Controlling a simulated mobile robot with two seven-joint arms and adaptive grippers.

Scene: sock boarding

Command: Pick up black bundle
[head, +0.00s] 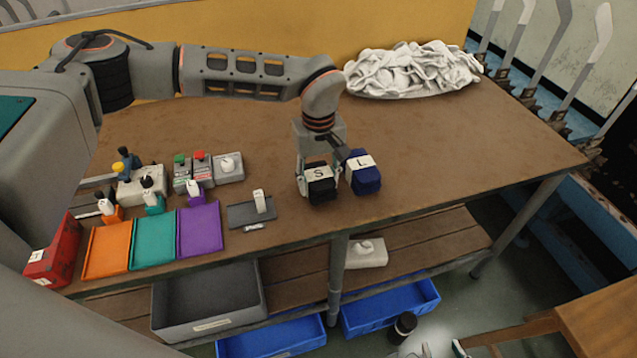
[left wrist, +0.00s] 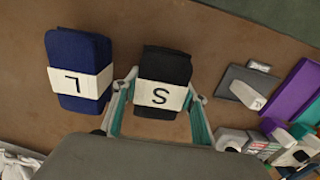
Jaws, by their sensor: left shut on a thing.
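The black bundle (head: 321,190) with a white band marked S lies on the brown table, near its front edge. My left gripper (head: 319,186) is over it, with its fingers on either side, shut on the bundle. In the left wrist view the black bundle (left wrist: 163,78) sits between the two fingers (left wrist: 160,98) at its band. The navy bundle (head: 364,181) marked L stands just to its right in the head view and shows left of it in the left wrist view (left wrist: 80,62). My right gripper is not in view.
A white cloth heap (head: 412,72) lies at the back. The table right of the navy bundle is clear.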

